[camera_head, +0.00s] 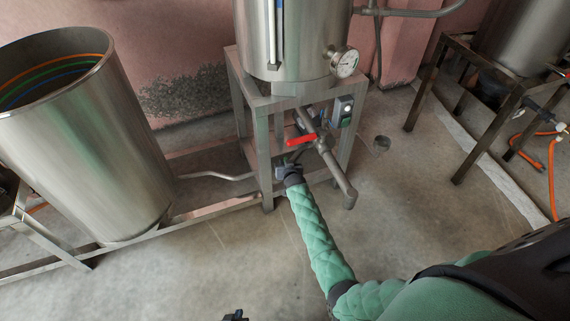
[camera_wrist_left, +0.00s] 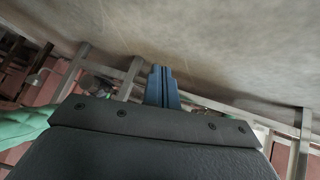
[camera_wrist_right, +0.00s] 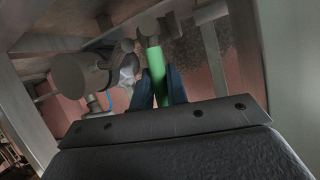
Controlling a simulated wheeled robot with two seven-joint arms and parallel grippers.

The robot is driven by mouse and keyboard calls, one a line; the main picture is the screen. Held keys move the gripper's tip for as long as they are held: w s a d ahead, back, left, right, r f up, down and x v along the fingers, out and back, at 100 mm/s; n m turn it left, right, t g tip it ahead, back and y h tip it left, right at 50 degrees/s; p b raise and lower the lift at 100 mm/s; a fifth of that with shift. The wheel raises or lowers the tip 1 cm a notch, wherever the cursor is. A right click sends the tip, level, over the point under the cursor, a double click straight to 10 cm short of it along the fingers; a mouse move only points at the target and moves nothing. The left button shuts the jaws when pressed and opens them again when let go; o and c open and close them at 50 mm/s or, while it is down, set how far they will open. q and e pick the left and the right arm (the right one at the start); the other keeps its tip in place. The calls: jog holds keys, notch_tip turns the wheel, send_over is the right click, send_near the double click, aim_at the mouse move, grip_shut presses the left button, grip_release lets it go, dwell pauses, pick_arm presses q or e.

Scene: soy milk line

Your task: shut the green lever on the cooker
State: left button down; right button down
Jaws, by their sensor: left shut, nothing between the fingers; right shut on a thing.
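The cooker (camera_head: 305,50) is a tall steel vessel on a metal stand. Below it are pipes and a valve with a red lever (camera_head: 300,140). The green lever (camera_wrist_right: 156,68) shows in the right wrist view as a green bar running up to a pipe fitting, between the fingers of my right gripper (camera_wrist_right: 157,88). That gripper (camera_head: 284,164) is shut on it, low under the cooker beside the stand's front leg. In the head view the gripper hides most of the green lever. My left gripper (camera_wrist_left: 162,72) is shut and empty; only its tip shows at the bottom edge of the head view (camera_head: 235,316).
A large open steel drum (camera_head: 95,150) stands at left, with a low frame rail (camera_head: 150,232) along the floor. A drain pipe (camera_head: 342,185) sticks out just right of my right gripper. Another stand (camera_head: 460,110) with orange hose is at right. The front floor is clear.

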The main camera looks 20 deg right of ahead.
jog(key=c, duration=1.4)
grip_release()
jog(key=shift+s, duration=0.1)
jog(key=shift+p+v, duration=0.7)
jog(key=shift+v, duration=3.1)
jog(key=shift+a, duration=0.1)
